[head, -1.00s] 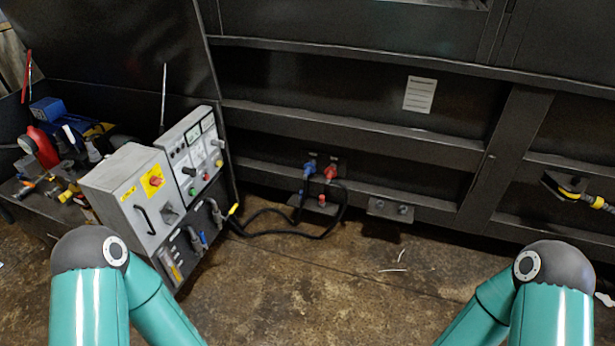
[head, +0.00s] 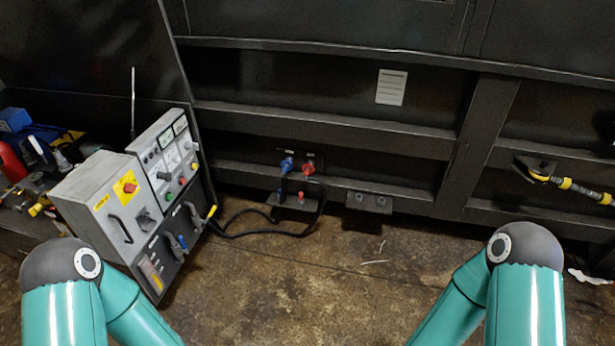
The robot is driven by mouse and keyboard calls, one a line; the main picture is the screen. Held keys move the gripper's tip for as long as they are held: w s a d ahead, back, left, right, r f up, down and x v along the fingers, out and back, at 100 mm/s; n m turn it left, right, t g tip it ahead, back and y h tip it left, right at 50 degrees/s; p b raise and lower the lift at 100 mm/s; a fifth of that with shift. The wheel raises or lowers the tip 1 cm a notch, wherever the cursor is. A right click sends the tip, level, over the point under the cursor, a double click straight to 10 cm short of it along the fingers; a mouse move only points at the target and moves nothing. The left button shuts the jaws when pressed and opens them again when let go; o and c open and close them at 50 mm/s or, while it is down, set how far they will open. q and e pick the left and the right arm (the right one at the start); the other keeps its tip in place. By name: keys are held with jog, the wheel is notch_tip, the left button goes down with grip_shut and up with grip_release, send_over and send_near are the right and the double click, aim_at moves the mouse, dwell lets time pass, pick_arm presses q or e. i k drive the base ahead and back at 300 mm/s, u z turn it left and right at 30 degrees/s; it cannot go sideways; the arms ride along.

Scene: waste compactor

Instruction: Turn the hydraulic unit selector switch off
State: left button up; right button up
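A grey control cabinet (head: 97,206) stands at the left. Its front carries a red rotary knob on a yellow plate (head: 129,187), a dark rotary switch (head: 145,220) below it and a curved black handle (head: 120,228). A second grey panel (head: 172,150) beside it has meters, several small buttons and a green knob (head: 168,196). Labels are too small to read, so I cannot tell which switch is the hydraulic unit selector or how it is set. Both my arms show only their teal links at the bottom; neither gripper is in view.
Blue and red connectors (head: 308,168) sit on the dark compactor wall, with a black cable (head: 255,233) hanging near the floor. A bench with tools (head: 35,165) is at the far left. A yellow-black tool (head: 565,183) hangs at right. The brown floor between my arms is mostly clear.

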aim_at(168, 176)
jog(key=u, duration=0.05)
jog(key=i, duration=0.3)
jog(key=u, duration=0.85)
jog(key=i, duration=0.9)
jog(key=u, duration=0.6)
jog(key=i, duration=0.9)
jog(key=z, duration=0.3)
